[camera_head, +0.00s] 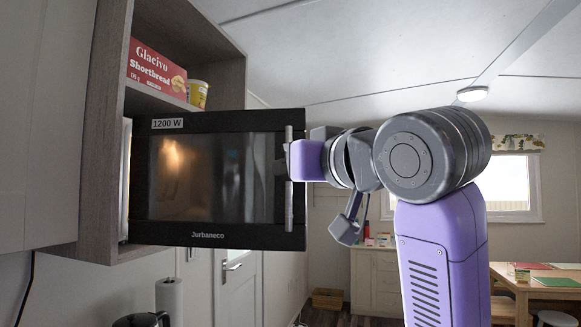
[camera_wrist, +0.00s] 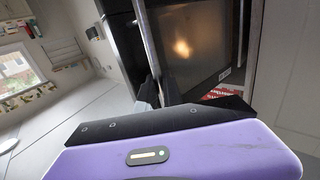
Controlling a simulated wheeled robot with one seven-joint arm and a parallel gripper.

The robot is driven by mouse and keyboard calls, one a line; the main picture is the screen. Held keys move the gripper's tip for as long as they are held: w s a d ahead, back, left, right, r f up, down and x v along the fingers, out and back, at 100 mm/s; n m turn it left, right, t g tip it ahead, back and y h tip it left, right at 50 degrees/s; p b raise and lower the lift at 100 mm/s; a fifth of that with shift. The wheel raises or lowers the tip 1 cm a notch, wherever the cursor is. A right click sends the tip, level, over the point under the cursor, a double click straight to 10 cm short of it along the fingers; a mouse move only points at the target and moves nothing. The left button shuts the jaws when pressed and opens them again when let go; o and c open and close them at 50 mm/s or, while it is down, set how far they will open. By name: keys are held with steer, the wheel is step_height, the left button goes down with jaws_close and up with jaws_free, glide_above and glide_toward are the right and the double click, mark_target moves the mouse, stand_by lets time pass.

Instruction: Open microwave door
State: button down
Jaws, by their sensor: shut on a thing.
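The black microwave door (camera_head: 180,222) juts out of a wall cabinet at the left in the head view, its outer face towards me. It stands partly open, swung out past the cabinet. A pale strip of the microwave body (camera_head: 125,180) shows at its left edge. The upright metal handle (camera_head: 289,215) is on the door's right edge; it also shows in the wrist view (camera_wrist: 143,30). My gripper (camera_head: 283,166) is at the handle's upper half, shut on it. In the wrist view the fingers (camera_wrist: 160,92) meet at the handle; their exact contact is partly hidden. The microwave's inside is hidden.
A red shortbread box (camera_head: 157,70) and a yellow tub (camera_head: 198,94) stand on the shelf above the microwave. A paper roll (camera_head: 169,300) and a dark kettle (camera_head: 142,320) are below. A dining table (camera_head: 540,285) is at the far right. The air right of the door holds my arm.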

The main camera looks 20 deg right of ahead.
steer(key=shift+a, duration=0.1)
steer(key=c, duration=1.5)
jaws_free()
steer(key=shift+s+d+b, duration=0.25)
steer(key=shift+s+b, duration=0.05)
steer(key=shift+s, duration=1)
steer(key=shift+s+d+b, duration=0.2)
steer(key=shift+s+b, duration=0.05)
steer(key=shift+s, duration=1.05)
steer(key=shift+s+d+b, duration=0.25)
steer(key=shift+s+b, duration=0.05)
steer(key=shift+s, duration=1)
steer(key=shift+r, duration=0.1)
